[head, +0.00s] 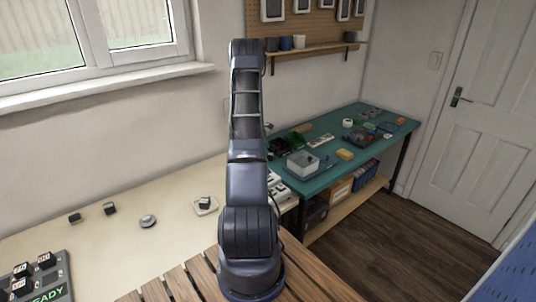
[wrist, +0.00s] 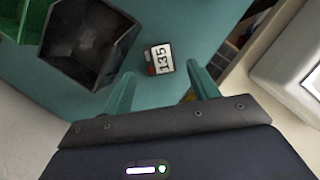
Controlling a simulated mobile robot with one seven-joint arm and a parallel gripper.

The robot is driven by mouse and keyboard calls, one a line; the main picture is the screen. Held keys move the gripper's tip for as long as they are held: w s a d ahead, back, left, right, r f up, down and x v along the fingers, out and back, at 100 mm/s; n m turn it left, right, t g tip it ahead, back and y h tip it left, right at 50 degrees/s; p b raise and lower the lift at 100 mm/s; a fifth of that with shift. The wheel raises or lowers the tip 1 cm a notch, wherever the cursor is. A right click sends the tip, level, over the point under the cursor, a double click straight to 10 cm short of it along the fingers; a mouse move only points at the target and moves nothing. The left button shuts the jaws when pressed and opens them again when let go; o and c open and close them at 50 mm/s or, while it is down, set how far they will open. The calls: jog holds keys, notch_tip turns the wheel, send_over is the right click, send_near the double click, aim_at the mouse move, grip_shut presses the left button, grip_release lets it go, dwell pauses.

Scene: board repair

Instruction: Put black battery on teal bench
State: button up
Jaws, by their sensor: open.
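A small black block (wrist: 152,68) with a white "135" label and a red patch, probably the black battery, lies on the teal bench in the wrist view. The teal bench top (wrist: 150,25) also shows in the head view (head: 370,153), along the back wall. My gripper (wrist: 160,69) is open and empty, its two teal fingers spread. In the wrist view the block appears between and just beyond the fingertips, touching neither. I cannot tell the height of the fingers above the bench. In the head view my gripper is hidden behind my arm.
A black open bin (wrist: 85,45) and a green bin (wrist: 22,18) stand left of the block. A pale grey object (wrist: 290,75) is at right. The cream table (head: 120,255) holds small dark blocks (head: 110,208) and a round metal piece (head: 148,221). Several parts crowd the bench.

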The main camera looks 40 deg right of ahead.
jog(key=w+a+r+m+t, duration=0.1)
jog(key=a+r, duration=0.6)
jog(key=r, duration=0.4)
jog(key=a+r+m+t, duration=0.1)
jog(key=a+r, duration=0.7)
jog(key=r, duration=0.3)
jog(key=s+a+r+m+t, duration=0.1)
jog(key=s+a+r, duration=0.3)
jog(key=a+r, duration=0.35)
jog(key=s+a+r+m+t, duration=0.1)
jog(key=s+a+r+m, duration=0.1)
jog(key=s+a+r, duration=0.5)
jog(key=s+a+r+m+t+y, duration=0.2)
jog(key=s+a+m+t+y, duration=0.1)
jog(key=s+a, duration=1.9)
jog(key=shift+s+r+m+t, duration=0.4)
jog(key=shift+s+m, duration=0.1)
jog(key=shift+s, duration=0.45)
